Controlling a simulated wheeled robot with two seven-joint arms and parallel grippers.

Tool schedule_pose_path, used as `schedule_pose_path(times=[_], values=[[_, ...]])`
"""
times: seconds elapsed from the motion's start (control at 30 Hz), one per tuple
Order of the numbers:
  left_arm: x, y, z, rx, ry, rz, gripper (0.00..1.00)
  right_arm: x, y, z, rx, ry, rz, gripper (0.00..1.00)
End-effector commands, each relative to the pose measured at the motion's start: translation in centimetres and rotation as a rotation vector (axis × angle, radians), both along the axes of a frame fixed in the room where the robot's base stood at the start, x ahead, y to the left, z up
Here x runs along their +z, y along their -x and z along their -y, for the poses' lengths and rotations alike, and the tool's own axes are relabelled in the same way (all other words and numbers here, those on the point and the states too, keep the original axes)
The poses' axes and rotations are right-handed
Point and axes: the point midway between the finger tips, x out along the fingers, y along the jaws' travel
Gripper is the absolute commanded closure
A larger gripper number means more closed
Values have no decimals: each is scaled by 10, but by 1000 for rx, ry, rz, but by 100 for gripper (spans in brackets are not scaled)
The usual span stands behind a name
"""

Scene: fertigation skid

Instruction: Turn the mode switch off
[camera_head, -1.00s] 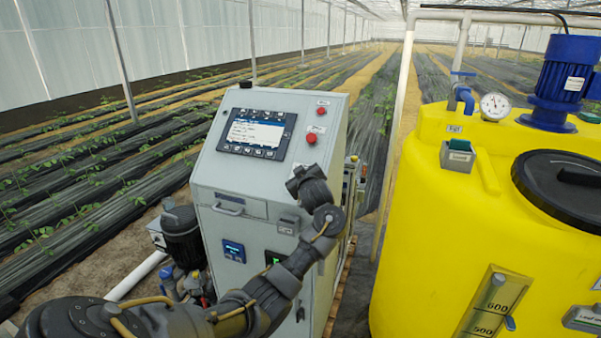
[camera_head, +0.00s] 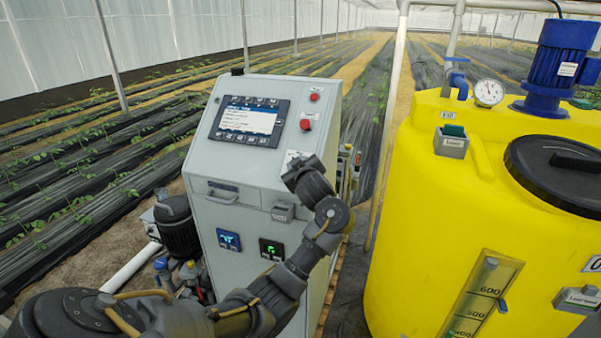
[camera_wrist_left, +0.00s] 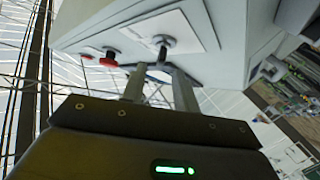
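The mode switch (camera_wrist_left: 163,47) is a dark knob on a white plate (camera_wrist_left: 150,28) on the grey cabinet face in the left wrist view. My right gripper is in neither view.
The cabinet (camera_head: 225,180) carries a screen (camera_head: 249,121), a red button (camera_head: 306,125) and two small lit displays. In the wrist view a red button (camera_wrist_left: 108,60) sits left of the switch. A yellow tank (camera_head: 415,210) stands right of the cabinet, across a narrow gap.

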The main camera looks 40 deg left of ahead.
Motion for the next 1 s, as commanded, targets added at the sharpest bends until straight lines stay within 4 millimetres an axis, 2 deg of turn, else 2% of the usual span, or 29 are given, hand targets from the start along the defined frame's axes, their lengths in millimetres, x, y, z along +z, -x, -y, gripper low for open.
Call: schedule_pose_path(times=[0.1, 0.33, 1.0], values=[[2, 14, 20, -4, 4, 5, 70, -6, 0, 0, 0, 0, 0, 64], [7, 32, 42, -1, 2, 2, 70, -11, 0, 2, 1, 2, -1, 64], [9, 36, 46, 1, 2, 2, 70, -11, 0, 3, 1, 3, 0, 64]])
